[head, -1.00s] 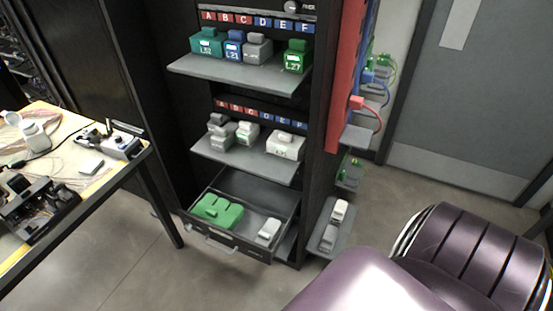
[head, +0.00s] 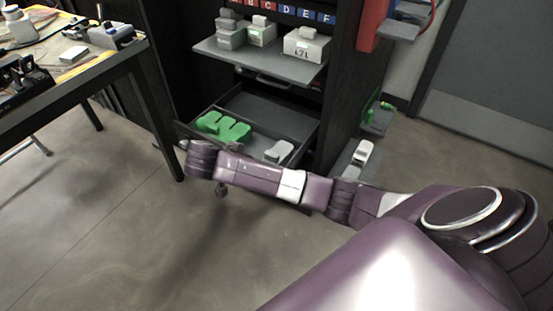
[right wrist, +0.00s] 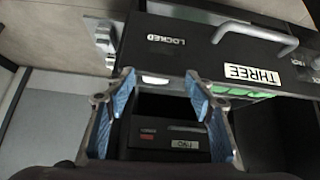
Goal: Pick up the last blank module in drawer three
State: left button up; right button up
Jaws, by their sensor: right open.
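The open drawer labelled THREE (right wrist: 170,42) shows from close by in the right wrist view, with its handle and a LOCKED mark. In the head view the same drawer (head: 262,104) stands pulled out under the shelves. A pale grey module (head: 279,151) lies at its right, partly behind my arm. A green block-like piece (head: 222,127) lies at its left, and a green strip shows in the right wrist view. My right gripper (right wrist: 160,80) is open and empty, its blue pads apart near the drawer front. My left gripper is out of view.
A shelf (head: 258,57) with several grey modules hangs above the drawer. A side shelf (head: 352,172) with a white module stands right of the cabinet. A cluttered bench (head: 98,66) is at left. A panel labelled TWO (right wrist: 183,145) shows beyond the fingers.

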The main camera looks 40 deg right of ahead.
aim_at(270, 156)
jog(key=shift+m+h, duration=0.4)
jog(key=shift+m, duration=0.3)
jog(key=d, duration=0.1)
jog(key=w+d+f+b, duration=0.1)
jog(key=d, duration=0.1)
jog(key=w+d+f+b, duration=0.1)
jog(key=d, duration=0.1)
jog(key=shift+w+d+f, duration=0.15)
jog(key=shift+w+d, duration=0.05)
jog(key=shift+w, duration=0.05)
jog(key=shift+w+d+f, duration=0.15)
jog(key=shift+d+f, duration=0.15)
jog(key=shift+f, duration=0.05)
jog(key=b+x, duration=0.2)
jog(key=x, duration=0.2)
jog(key=shift+d+f, duration=0.3)
jog(key=shift+w+d+f, duration=0.1)
jog(key=shift+d, duration=0.05)
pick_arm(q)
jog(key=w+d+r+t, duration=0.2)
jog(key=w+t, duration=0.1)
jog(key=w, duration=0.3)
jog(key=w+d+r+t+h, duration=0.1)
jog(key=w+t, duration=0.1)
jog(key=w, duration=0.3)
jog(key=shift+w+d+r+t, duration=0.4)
pick_arm(e)
jog(key=shift+c, duration=0.5)
jog(key=c, duration=0.8)
